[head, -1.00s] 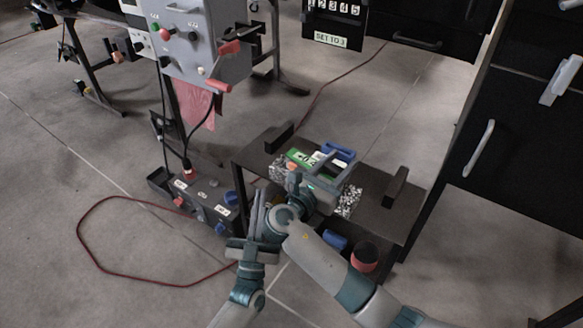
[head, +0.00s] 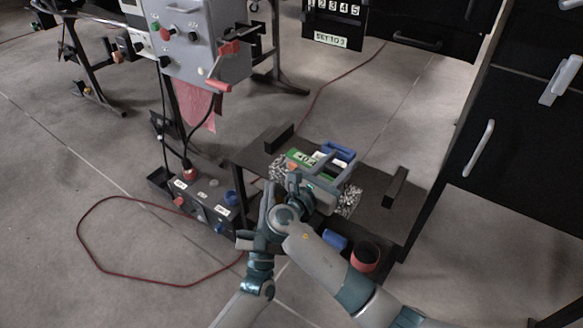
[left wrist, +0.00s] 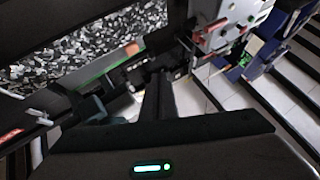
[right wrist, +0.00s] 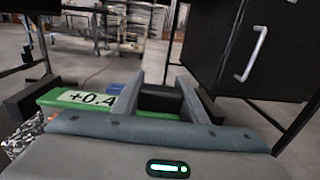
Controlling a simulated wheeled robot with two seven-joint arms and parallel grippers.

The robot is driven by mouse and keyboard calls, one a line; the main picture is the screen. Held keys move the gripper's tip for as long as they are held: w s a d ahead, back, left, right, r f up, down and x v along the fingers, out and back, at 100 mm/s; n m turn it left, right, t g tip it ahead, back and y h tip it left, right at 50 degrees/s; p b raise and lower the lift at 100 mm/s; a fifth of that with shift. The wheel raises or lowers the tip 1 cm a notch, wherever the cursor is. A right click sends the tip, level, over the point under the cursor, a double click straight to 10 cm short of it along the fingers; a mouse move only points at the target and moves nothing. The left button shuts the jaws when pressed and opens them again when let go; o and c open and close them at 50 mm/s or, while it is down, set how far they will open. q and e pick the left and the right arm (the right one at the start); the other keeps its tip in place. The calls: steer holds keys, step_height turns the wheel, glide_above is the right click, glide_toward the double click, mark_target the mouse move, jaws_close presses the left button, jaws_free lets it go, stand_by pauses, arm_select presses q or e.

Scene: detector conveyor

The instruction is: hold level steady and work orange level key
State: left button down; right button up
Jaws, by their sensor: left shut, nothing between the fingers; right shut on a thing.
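The green level (head: 299,156) lies on a speckled block (head: 350,200) on a dark table. Its display reads +0.4 in the right wrist view (right wrist: 88,98). The orange key (head: 292,167) is at the level's left end; it also shows on the green edge in the left wrist view (left wrist: 131,49). My right gripper (head: 338,163) is shut on the level; its fingers (right wrist: 168,88) straddle a black part of it. My left gripper (head: 269,188) is shut and empty, left of the key; its fingers (left wrist: 156,82) point near the key, apart from it.
Dark blocks stand at the table's left (head: 279,137) and right (head: 396,187). A blue tool (head: 338,151) lies behind the level. A switch box (head: 205,198) is on the left. A red-rimmed cup (head: 365,256) is below the tabletop's front.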

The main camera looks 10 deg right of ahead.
arm_select(q)
steer(key=shift+w+d, duration=1.85)
steer(key=shift+d, duration=0.1)
arm_select(e)
steer(key=shift+f, duration=0.2)
arm_select(q)
steer(key=shift+w+d, duration=0.1)
steer(key=shift+d, duration=0.05)
stand_by(0.4)
steer(key=shift+w+d, duration=0.2)
steer(key=shift+w+d, duration=0.3)
steer(key=shift+d, duration=0.05)
stand_by(1.1)
steer(key=shift+s+a, duration=0.1)
stand_by(0.3)
steer(key=shift+s+a, duration=0.5)
steer(key=shift+a, duration=0.05)
steer(key=shift+a+f, duration=0.1)
steer(key=shift+s+a, duration=1.7)
steer(key=shift+a, duration=0.05)
